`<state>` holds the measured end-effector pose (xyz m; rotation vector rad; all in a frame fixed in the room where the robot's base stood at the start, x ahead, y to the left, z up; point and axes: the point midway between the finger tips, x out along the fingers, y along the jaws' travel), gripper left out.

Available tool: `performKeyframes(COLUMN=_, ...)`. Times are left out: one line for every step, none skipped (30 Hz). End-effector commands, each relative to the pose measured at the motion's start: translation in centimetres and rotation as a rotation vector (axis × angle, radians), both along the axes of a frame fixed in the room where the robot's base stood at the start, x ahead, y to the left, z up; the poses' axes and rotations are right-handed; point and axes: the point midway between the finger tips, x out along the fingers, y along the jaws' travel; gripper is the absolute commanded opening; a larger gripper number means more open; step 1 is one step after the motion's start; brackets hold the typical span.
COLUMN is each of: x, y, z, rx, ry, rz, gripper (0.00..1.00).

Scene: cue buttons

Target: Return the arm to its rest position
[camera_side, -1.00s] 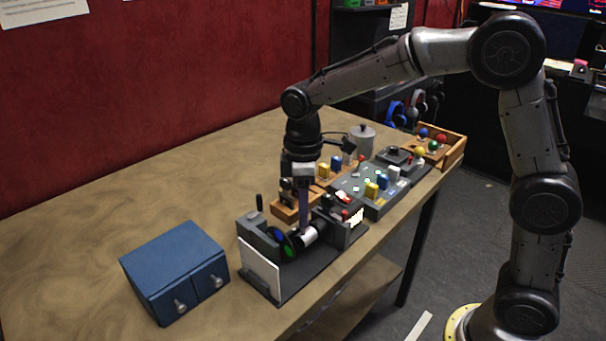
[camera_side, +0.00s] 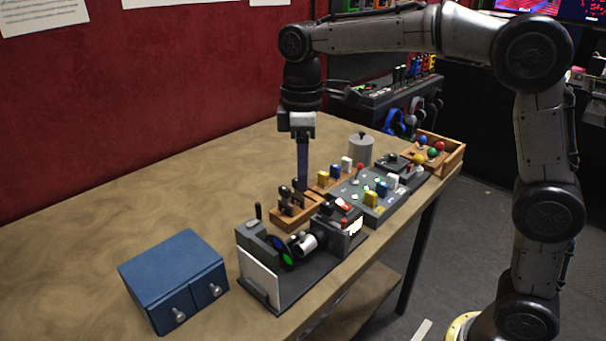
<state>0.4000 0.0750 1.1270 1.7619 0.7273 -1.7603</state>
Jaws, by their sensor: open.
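My gripper (camera_side: 303,185) points straight down above the wooden block with dark pegs (camera_side: 292,213), near the middle of the table. Its fingers look long and purple-grey, and they overlap in this view, so the gap between them does not show. I see nothing held in it. The dark grey machine (camera_side: 290,262) with a white panel, a green disc and a white cylinder stands in front of and below the gripper.
A blue two-drawer box (camera_side: 172,275) stands at the left. A grey button panel (camera_side: 385,205) with coloured knobs, a grey canister (camera_side: 361,150) and a wooden tray of coloured balls (camera_side: 452,150) stand to the right. The table's left and back (camera_side: 130,210) are bare.

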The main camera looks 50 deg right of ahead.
Motion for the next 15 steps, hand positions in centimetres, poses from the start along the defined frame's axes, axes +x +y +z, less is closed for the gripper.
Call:
performKeyframes(x=-0.1, y=-0.2, z=0.4, rx=0.001, ry=-0.01, rz=-0.005, gripper=0.46)
performKeyframes(x=-0.1, y=-0.4, z=0.8, rx=0.004, ry=-0.021, rz=-0.008, gripper=0.46)
performKeyframes(x=-0.4, y=-0.6, z=1.7, rx=0.007, ry=-0.041, rz=-0.013, gripper=0.46)
performKeyframes(x=-0.7, y=-0.9, z=2.3, rx=0.01, ry=-0.057, rz=-0.018, gripper=0.46)
performKeyframes(x=-1.2, y=-1.2, z=3.1, rx=0.013, ry=-0.072, rz=-0.024, gripper=0.46)
performKeyframes(x=-2.2, y=-1.7, z=3.9, rx=0.015, ry=-0.09, rz=-0.033, gripper=0.46)
performKeyframes(x=-3.1, y=-2.1, z=4.5, rx=0.018, ry=-0.104, rz=-0.041, gripper=0.46)
performKeyframes(x=-4.1, y=-2.6, z=5.1, rx=0.02, ry=-0.119, rz=-0.049, gripper=0.46)
performKeyframes(x=-5.4, y=-3.1, z=5.7, rx=0.023, ry=-0.142, rz=-0.066, gripper=0.46)
performKeyframes(x=-6.5, y=-3.5, z=6.0, rx=0.026, ry=-0.159, rz=-0.081, gripper=0.46)
performKeyframes(x=-7.5, y=-3.9, z=6.3, rx=0.029, ry=-0.176, rz=-0.098, gripper=0.46)
performKeyframes(x=-8.9, y=-4.4, z=6.5, rx=0.033, ry=-0.2, rz=-0.124, gripper=0.46)
performKeyframes(x=-9.9, y=-4.7, z=6.5, rx=0.037, ry=-0.215, rz=-0.145, gripper=0.46)
performKeyframes(x=-11.0, y=-5.0, z=6.5, rx=0.04, ry=-0.233, rz=-0.168, gripper=0.46)
performKeyframes(x=-12.3, y=-5.4, z=6.4, rx=0.046, ry=-0.255, rz=-0.199, gripper=0.46)
